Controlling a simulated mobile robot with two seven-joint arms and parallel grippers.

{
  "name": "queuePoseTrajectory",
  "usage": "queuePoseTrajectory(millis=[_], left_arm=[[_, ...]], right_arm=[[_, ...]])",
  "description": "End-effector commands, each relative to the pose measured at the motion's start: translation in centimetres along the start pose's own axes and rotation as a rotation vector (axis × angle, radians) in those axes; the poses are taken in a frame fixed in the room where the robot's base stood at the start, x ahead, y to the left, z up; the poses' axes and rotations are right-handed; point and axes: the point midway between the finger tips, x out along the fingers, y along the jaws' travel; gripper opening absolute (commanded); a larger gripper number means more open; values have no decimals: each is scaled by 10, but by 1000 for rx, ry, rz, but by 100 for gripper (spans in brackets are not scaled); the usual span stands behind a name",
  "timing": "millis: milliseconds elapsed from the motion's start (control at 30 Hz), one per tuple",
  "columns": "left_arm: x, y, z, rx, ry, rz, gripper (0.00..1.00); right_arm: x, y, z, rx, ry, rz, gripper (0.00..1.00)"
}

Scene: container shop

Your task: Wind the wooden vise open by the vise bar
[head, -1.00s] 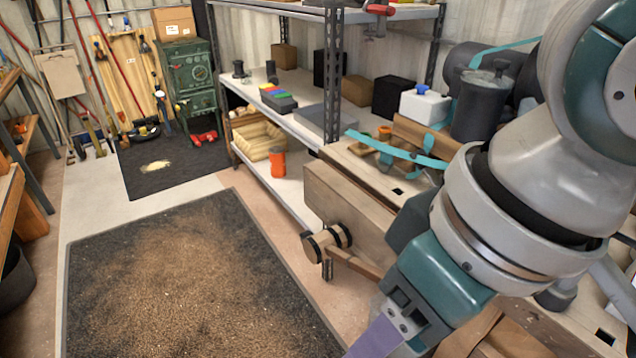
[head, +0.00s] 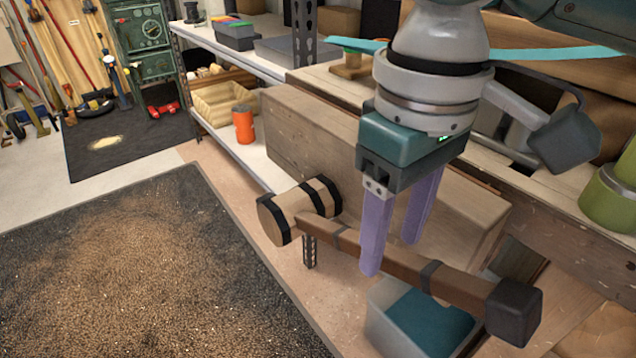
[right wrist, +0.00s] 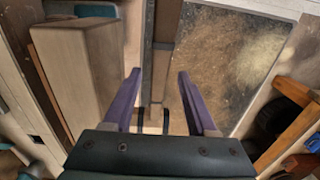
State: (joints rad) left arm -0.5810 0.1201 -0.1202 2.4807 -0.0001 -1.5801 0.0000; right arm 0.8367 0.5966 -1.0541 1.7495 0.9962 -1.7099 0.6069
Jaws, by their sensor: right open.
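The wooden vise's front jaw (head: 310,135) is a pale block at the bench edge. Its round hub (head: 292,212) has black bands. The vise bar (head: 395,262) is a brown wooden rod running from the hub down to the right, with a black end cap (head: 514,312). My right gripper (head: 391,256) is open, its purple fingers pointing down at the middle of the bar. One finger crosses in front of the bar; the other tip is at its far side. I cannot tell if either touches. The right wrist view also shows the open fingers (right wrist: 158,76). My left gripper is out of view.
A grey bin with teal inside (head: 425,318) stands below the bar. A metal shelf (head: 215,130) with an orange can (head: 243,123) is behind the vise. Green containers (head: 612,195) stand on the bench at right.

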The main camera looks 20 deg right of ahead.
Motion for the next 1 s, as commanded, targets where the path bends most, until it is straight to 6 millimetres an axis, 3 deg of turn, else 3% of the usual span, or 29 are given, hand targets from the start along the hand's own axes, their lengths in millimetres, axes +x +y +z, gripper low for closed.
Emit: queuePoseTrajectory(millis=[33, 100, 300, 700, 1000], left_arm=[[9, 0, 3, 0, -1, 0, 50], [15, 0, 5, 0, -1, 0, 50], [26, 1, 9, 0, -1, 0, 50], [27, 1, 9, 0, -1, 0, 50], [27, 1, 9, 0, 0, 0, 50]], right_arm=[[16, 0, 1, 0, -4, 0, 57], [29, 0, 0, 0, -2, 1, 57], [57, 0, 0, -2, -1, 0, 57], [64, 0, 0, -3, 1, 0, 57], [63, 0, 0, -3, 1, 0, 24]])
